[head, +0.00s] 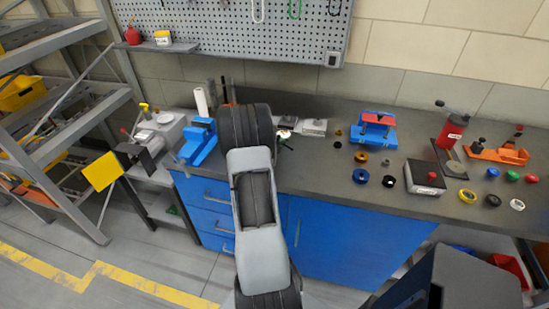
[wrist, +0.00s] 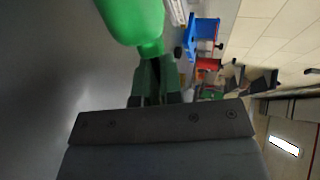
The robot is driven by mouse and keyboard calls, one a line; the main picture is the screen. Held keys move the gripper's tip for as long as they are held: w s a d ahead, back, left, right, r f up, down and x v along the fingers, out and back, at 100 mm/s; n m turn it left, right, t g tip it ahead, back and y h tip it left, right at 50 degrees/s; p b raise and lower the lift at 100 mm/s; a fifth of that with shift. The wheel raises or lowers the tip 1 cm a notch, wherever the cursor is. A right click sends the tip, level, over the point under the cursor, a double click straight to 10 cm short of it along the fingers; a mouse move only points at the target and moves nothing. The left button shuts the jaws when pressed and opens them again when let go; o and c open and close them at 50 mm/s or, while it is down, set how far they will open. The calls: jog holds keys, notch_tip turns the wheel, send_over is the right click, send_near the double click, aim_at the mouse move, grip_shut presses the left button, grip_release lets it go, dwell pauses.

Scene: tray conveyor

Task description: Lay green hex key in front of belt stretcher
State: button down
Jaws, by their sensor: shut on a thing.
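My gripper (wrist: 155,82) is shut on a smooth green thing (wrist: 140,22), which fills the upper middle of the wrist view. I take it to be the green hex key, but only part of it shows, very close up. No label names the belt stretcher. A blue device with a red top (head: 375,128) stands at the back of the bench, right of my arm, and may be it.
Several rings and small parts lie on the grey bench (head: 320,175), among them a blue ring (head: 361,176). A blue vise (head: 198,142) is left of my arm. A red press (head: 452,130) and an orange tool (head: 500,150) stand at the right.

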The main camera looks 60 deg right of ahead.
jog(key=shift+f, duration=0.6)
jog(key=c, duration=1.4)
grip_release()
jog(key=shift+c, duration=0.2)
jog(key=p+v, duration=0.3)
jog(key=v, duration=0.3)
jog(key=shift+w+a+r, duration=0.1)
jog(key=shift+r, duration=0.1)
jog(key=shift+w+a+r+p, duration=0.15)
jog(key=shift+a+p, duration=0.3)
jog(key=shift+a, duration=0.4)
